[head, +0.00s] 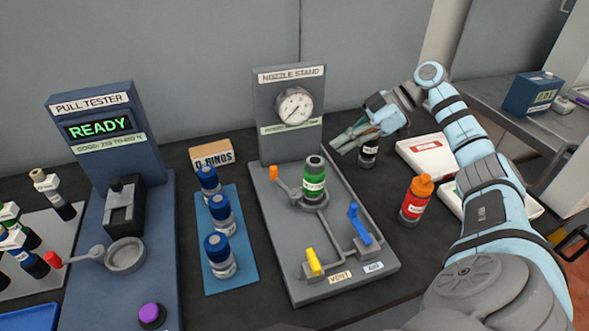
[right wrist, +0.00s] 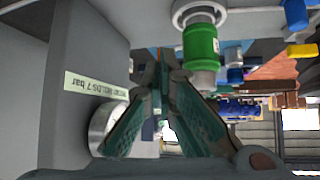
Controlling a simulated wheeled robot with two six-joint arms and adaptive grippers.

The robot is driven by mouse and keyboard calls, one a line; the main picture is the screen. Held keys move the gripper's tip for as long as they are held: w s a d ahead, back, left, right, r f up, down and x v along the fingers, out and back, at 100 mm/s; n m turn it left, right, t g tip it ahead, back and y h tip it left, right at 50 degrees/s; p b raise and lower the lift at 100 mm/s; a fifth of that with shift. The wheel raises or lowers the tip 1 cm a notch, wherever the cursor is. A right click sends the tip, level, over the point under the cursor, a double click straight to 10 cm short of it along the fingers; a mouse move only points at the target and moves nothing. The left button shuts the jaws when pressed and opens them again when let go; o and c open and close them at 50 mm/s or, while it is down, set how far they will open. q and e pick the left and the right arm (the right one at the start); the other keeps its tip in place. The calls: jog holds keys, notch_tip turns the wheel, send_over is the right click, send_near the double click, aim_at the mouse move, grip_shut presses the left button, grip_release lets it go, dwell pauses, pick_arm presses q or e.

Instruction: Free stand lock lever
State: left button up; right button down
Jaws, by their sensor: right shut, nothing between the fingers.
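The nozzle stand (head: 288,92) is a grey upright panel with a gauge (head: 294,106), on a grey base plate. A green-banded part (head: 314,180) stands upright in the stand's ring. A grey lever with an orange tip (head: 273,173) sits left of that ring. A blue lever (head: 354,214) and a yellow lever (head: 314,262) are at the front of the plate. My right gripper (head: 340,143) is shut and empty, right of the panel and behind the green part. In the right wrist view the green part (right wrist: 201,45) is beside its fingers. My left gripper is out of view.
A red bottle with orange cap (head: 416,199) and white trays (head: 428,155) are at the right. Several blue-capped bottles (head: 219,212) stand on a blue mat. The pull tester (head: 95,130) is further left.

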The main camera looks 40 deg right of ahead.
jog(key=x, duration=1)
jog(key=shift+a+f, duration=0.1)
jog(key=shift+w+a, duration=0.8)
jog(key=shift+a, duration=0.3)
jog(key=shift+w+a, duration=0.3)
jog(key=shift+a, duration=0.2)
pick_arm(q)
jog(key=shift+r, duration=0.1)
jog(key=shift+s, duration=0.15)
pick_arm(e)
jog(key=shift+d, duration=0.1)
